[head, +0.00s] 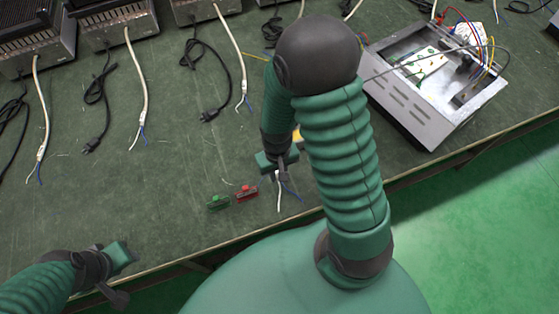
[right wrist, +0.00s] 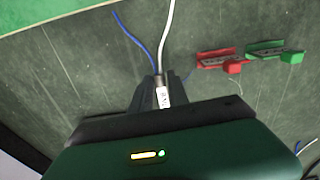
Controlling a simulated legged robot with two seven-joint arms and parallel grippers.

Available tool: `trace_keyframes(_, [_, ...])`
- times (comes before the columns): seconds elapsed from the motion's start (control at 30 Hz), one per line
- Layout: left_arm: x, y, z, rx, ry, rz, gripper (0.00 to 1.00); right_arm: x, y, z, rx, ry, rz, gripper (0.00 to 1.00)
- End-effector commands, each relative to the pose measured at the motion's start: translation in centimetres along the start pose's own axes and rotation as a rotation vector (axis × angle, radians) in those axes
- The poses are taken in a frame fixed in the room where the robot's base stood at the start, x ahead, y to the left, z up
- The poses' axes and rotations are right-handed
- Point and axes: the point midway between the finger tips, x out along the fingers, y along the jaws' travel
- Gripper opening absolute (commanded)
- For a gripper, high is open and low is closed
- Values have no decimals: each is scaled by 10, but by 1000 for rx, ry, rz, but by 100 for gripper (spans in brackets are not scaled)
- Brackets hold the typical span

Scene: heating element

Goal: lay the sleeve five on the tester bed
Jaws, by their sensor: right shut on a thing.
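My right gripper (head: 281,175) is low over the green bench near its front edge. In the right wrist view the right gripper (right wrist: 160,92) is shut on a pale sleeve (right wrist: 164,96) with small dark print, too small to read surely. A white wire (right wrist: 170,40) and a blue wire (right wrist: 133,38) run out beyond the fingers; the wire ends (head: 280,195) also show in the head view. My left gripper (head: 122,256) is at the lower left, apart from the cables; its fingers are not clear. I cannot tell which thing is the tester bed.
A red clamp (head: 246,192) and a green clamp (head: 218,202) lie just left of my right gripper. An open metal box (head: 420,120) with wires and boards stands at the right. Several heaters (head: 125,22) with cables line the back. The bench's front left is mostly clear.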

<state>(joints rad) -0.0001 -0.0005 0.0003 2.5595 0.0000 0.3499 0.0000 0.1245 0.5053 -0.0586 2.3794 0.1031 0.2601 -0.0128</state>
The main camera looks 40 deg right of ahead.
Motion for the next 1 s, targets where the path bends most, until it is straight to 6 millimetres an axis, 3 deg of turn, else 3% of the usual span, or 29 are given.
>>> trace_keyframes(0.13, [6,0,2,0,-1,0,36,5,19,-39,1,3,3,0])
trace_keyframes(0.3, [8,0,2,0,-1,0,36,6,30,-62,-2,1,4,0])
trace_keyframes(0.4, [10,0,3,-1,-1,0,36,11,33,-66,-3,0,2,0])
trace_keyframes(0.6, [21,0,5,-1,-1,0,36,43,34,-66,-3,-3,1,0])
trace_keyframes(0.8, [19,0,5,0,-1,0,36,42,33,-66,-3,1,2,0])
trace_keyframes(0.83, [19,0,5,0,-1,0,36,42,33,-66,-3,1,2,23])
trace_keyframes(1.0, [19,0,5,0,-1,0,36,42,33,-66,-3,1,2,43])
